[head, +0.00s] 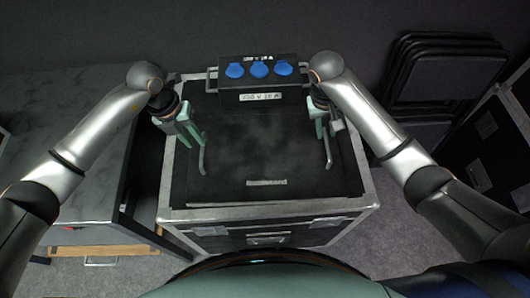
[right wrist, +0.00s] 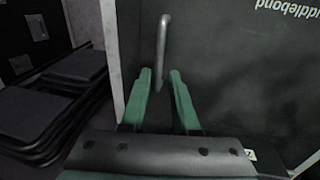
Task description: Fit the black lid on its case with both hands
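The black lid (head: 262,160) lies flat over the top of its case (head: 268,216), inside or on the pale metal rim. I cannot tell whether it is seated. It has a grey bar handle at each side. My left gripper (head: 189,138) is at the far end of the left handle (head: 202,160) and looks open. My right gripper (head: 323,130) is at the right handle (head: 328,152). In the right wrist view its green fingers (right wrist: 160,75) are apart, with the handle bar (right wrist: 163,38) between and beyond their tips.
A black box with blue sockets (head: 260,70) stands at the lid's back edge. A grey marbled table (head: 75,150) is at the left. Folded black chairs (head: 440,75) and another case (head: 490,140) are at the right. Some floor (head: 400,240) shows at the front right.

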